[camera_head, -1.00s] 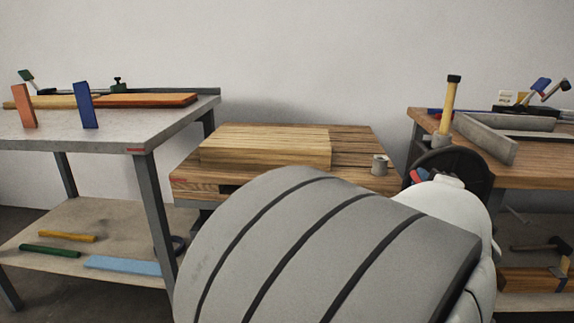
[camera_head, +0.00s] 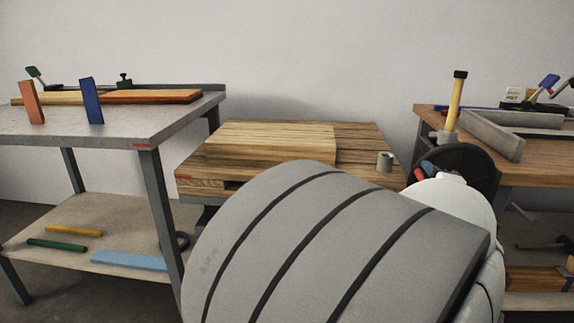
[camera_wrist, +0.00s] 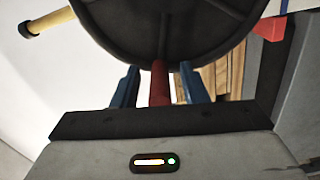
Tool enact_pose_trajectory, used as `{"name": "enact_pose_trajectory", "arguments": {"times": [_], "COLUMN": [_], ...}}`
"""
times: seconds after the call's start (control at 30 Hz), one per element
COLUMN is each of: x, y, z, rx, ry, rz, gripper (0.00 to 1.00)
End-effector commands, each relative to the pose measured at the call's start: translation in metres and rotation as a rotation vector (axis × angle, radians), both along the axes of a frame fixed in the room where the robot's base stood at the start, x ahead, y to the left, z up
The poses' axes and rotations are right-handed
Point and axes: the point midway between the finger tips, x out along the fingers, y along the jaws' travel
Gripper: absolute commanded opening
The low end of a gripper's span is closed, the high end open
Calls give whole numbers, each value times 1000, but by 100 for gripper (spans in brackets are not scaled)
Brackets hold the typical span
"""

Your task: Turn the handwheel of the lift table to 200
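The handwheel (camera_head: 478,160) is a black disc at the right side of the lift table (camera_head: 365,146), partly hidden behind my arm. Its yellow crank handle (camera_head: 456,100) with a black cap points up. In the wrist view the wheel (camera_wrist: 200,30) fills the top middle, and the yellow handle (camera_wrist: 48,21) juts out at upper left. My gripper (camera_wrist: 158,80) has two blue fingers apart, just at the wheel's lower edge. A red piece (camera_wrist: 159,85) stands between them with gaps on both sides. I cannot tell whether it belongs to the wheel. Any dial reading is not visible.
Light wooden boards (camera_head: 270,143) and a small grey cylinder (camera_head: 385,161) lie on the lift table. A grey workbench (camera_head: 90,133) stands left, with blocks and clamps. A wooden bench (camera_head: 545,168) with a grey frame stands close behind the wheel at right.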

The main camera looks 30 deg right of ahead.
Motion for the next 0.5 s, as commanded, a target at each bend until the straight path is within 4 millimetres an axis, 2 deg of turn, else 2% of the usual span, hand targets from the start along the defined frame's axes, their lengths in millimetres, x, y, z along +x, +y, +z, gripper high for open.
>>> {"name": "enact_pose_trajectory", "arguments": {"times": [0.23,0.5], "x": [-8,-41], "y": [5,32], "z": [2,4], "rx": [-1,-2], "ry": [-1,0], "rz": [-4,-5], "gripper": [40,40]}}
